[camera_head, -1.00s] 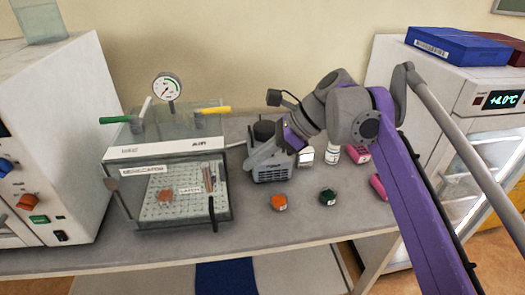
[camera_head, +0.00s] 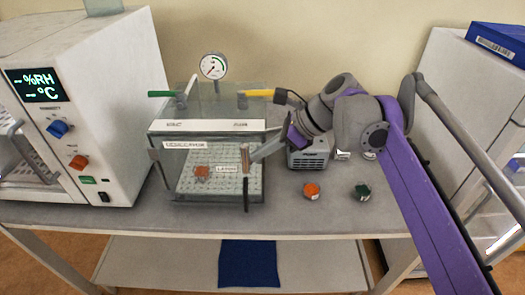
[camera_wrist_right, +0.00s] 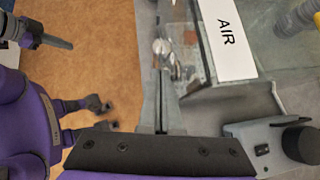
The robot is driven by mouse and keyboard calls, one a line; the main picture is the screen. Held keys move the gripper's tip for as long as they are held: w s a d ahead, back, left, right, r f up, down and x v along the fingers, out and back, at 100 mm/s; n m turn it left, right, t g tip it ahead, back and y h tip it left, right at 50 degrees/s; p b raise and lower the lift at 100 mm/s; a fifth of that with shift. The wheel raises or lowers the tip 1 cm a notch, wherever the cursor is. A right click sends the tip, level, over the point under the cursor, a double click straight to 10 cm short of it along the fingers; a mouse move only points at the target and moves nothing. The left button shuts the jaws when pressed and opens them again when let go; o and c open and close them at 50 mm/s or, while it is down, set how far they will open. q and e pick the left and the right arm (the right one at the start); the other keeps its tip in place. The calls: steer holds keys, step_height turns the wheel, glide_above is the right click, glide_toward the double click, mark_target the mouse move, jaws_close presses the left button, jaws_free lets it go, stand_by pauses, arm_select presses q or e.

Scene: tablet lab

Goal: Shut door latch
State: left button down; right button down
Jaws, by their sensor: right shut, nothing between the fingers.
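The clear vacuum box (camera_head: 205,127) with a white top strip stands on the bench. A dark upright bar (camera_head: 246,196) sits at its front right edge, and a small paddle-like part (camera_head: 153,157) at its front left; I cannot tell which is the latch.
A gauge (camera_head: 213,66) and green and yellow valve handles (camera_head: 257,93) top the box. A grey pump (camera_head: 306,155) stands behind my right wrist. Orange (camera_head: 312,190) and green (camera_head: 361,192) jars stand on the bench right of the box. A white oven (camera_head: 120,110) stands left.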

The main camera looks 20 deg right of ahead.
arm_select(q)
steer(key=shift+r, duration=0.1)
arm_select(e)
steer(key=shift+r, duration=0.1)
arm_select(q)
steer(key=shift+w+r, duration=0.1)
steer(key=shift+r, duration=0.15)
arm_select(e)
steer(key=shift+a+r+h, duration=0.1)
steer(key=shift+a+h, duration=0.1)
steer(key=shift+h, duration=0.2)
